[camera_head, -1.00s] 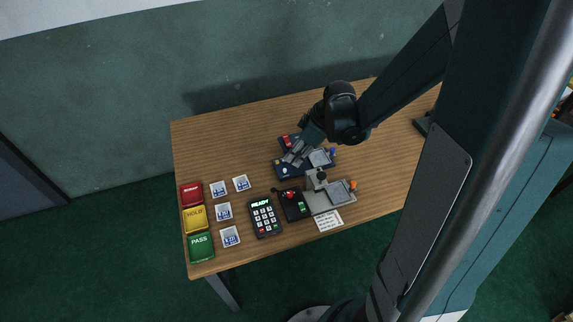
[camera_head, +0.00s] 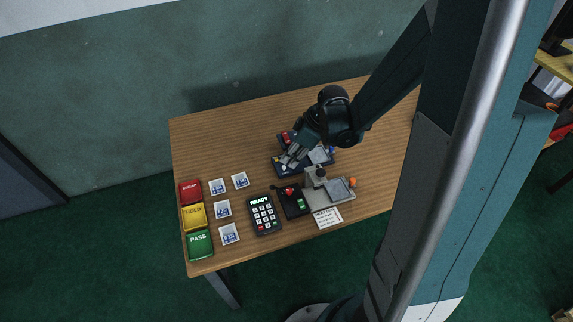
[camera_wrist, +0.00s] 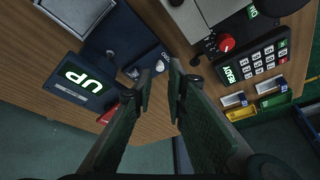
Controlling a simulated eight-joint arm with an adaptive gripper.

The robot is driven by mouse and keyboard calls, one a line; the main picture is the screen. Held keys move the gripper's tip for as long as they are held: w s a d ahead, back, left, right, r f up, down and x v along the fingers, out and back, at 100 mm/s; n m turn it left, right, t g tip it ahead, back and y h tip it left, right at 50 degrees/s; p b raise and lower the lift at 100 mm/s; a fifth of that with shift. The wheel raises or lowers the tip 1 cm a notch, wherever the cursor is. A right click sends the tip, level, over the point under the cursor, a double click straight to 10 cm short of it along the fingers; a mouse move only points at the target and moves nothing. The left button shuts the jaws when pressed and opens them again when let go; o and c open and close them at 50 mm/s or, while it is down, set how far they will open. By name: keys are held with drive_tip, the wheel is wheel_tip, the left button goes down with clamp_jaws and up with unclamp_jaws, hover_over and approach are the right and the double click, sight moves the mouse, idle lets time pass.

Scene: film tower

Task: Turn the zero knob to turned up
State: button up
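A dark blue instrument (camera_head: 288,172) lies on the table below my gripper. In the wrist view its dark blue base (camera_wrist: 126,32) bears a small pale round knob (camera_wrist: 160,67), which shows between my fingertips. I cannot read which knob is the zero knob. My gripper (camera_wrist: 160,78) has its fingers a narrow gap apart, with background visible between them. I cannot tell whether they touch the knob. In the head view my gripper (camera_head: 290,158) hangs over the left part of the instrument and hides some of it. A lit display (camera_wrist: 80,78) reads UP.
A grey instrument (camera_head: 318,198), a black box with a red knob (camera_wrist: 226,43) and a keypad reading READY (camera_head: 264,215) stand nearby. Red, yellow and green trays (camera_head: 200,244) line the left edge, beside several white cards (camera_head: 229,234). The table's back left (camera_head: 220,135) is clear.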

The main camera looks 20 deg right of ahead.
sight(284, 167)
drive_tip(key=shift+b+x, duration=0.5)
drive_tip(key=shift+x, duration=1.9)
clamp_jaws()
drive_tip(key=shift+s+m, duration=0.1)
drive_tip(key=shift+m, duration=0.3)
drive_tip(key=m+b, duration=0.1)
drive_tip(key=m, duration=0.1)
drive_tip(key=m+t+h, duration=0.1)
drive_tip(key=m, duration=0.1)
drive_tip(key=shift+s+a+f+m+h+b, duration=0.1)
drive_tip(key=shift+s+a+m+h+b, duration=0.05)
drive_tip(key=shift+a+m+h+b, duration=0.2)
drive_tip(key=m+h, duration=0.1)
drive_tip(key=m, duration=0.1)
drive_tip(key=m+t+h+b, duration=0.1)
drive_tip(key=m, duration=0.2)
drive_tip(key=shift+m, duration=0.35)
